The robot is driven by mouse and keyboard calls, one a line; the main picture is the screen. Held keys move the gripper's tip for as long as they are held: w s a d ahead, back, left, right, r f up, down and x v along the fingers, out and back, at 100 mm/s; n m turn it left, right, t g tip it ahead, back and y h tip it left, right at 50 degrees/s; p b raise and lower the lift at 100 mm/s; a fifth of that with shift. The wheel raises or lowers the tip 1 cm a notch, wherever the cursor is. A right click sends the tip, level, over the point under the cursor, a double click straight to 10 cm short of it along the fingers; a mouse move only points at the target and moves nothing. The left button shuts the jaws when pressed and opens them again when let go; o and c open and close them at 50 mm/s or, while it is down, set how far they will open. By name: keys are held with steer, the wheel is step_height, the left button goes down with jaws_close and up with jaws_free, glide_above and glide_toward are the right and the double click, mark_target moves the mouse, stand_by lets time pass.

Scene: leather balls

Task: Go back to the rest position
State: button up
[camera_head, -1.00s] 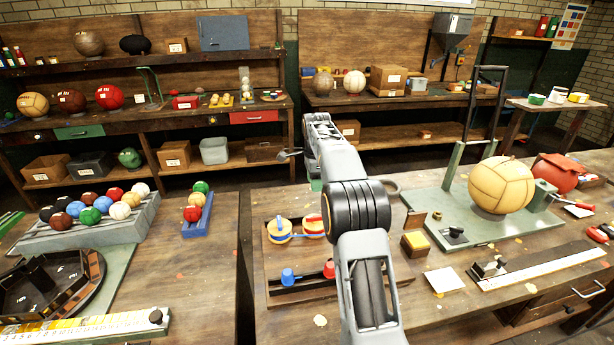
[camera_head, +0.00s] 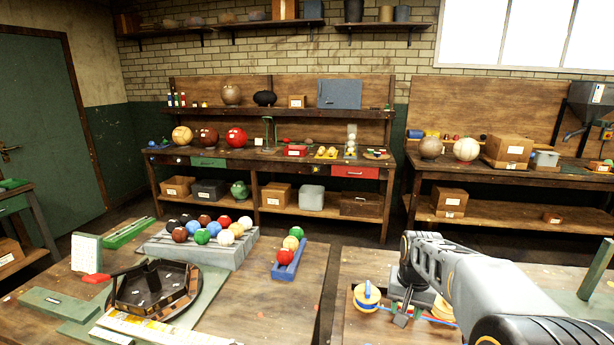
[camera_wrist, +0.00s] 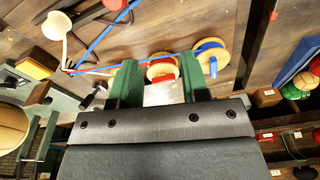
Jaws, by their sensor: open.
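My gripper (camera_wrist: 162,75) shows in the wrist view as two green fingers spread apart, with nothing held between them. It hangs above the workbench, over or near two thread spools, one red (camera_wrist: 162,70) and one blue (camera_wrist: 210,55); the gap in height is hard to judge. In the head view my arm comes in from the lower right, and the gripper end (camera_head: 403,312) is beside the blue-and-yellow spool (camera_head: 367,296). Its fingers are small and partly hidden there.
A blue rack (camera_head: 287,270) with coloured balls and a grey stepped rack (camera_head: 200,250) of balls stand left on the bench. A round dark tray (camera_head: 155,290) is in front. Wrist view: a leather ball (camera_wrist: 12,128) is at left. A blue strand (camera_wrist: 105,35) crosses the bench.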

steer(key=s+a+r+n+t, duration=0.1)
steer(key=s+a+n, duration=0.1)
steer(key=s, duration=0.5)
steer(key=s+a+r+n+t, duration=0.1)
steer(key=s+a, duration=0.3)
steer(key=s, duration=0.4)
steer(key=shift+s+a+r+n+t, duration=0.15)
steer(key=shift+r+n+t, duration=0.05)
steer(key=shift+n+t, duration=0.35)
